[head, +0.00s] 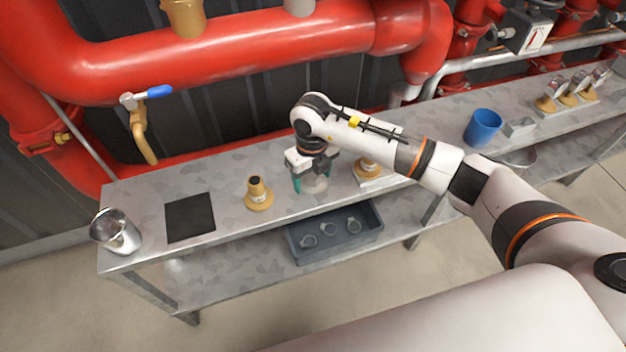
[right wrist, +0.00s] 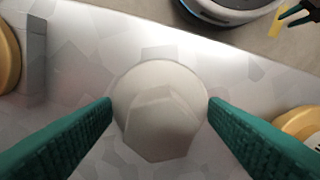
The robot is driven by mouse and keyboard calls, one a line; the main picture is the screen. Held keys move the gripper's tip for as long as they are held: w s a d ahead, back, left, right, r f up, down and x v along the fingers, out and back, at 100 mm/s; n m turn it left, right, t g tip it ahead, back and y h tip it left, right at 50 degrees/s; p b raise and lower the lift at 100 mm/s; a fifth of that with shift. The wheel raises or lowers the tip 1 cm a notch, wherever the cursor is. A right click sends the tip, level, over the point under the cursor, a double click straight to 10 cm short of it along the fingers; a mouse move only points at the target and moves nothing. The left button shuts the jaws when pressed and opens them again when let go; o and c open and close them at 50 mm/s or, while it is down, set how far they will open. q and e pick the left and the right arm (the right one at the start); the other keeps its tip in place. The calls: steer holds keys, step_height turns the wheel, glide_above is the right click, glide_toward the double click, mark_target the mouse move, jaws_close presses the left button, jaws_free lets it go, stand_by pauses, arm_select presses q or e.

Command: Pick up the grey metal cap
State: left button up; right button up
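The grey metal cap (right wrist: 160,108) stands on the grey bench; in the right wrist view it is a pale round piece with a faceted top. In the head view the cap (head: 316,185) shows partly below my right gripper (head: 312,184). My right gripper is open, with its teal fingers on either side of the cap. In the right wrist view a gap shows between the cap and each finger (right wrist: 160,125). My left gripper is not in the head view; a dark forked shape at the wrist view's top right may be it, but I cannot be sure.
Brass fittings stand on the bench left (head: 258,196) and right (head: 368,168) of my gripper. A black square mat (head: 190,217), a metal cup (head: 115,232) and a blue cup (head: 482,127) are farther off. A dark tray (head: 372,240) is on the lower shelf. Red pipes (head: 230,60) run behind.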

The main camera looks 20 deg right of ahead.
steer(key=c, duration=0.6)
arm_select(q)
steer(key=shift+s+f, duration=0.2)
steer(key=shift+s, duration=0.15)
arm_select(e)
steer(key=shift+c, duration=0.2)
steer(key=shift+r, duration=0.1)
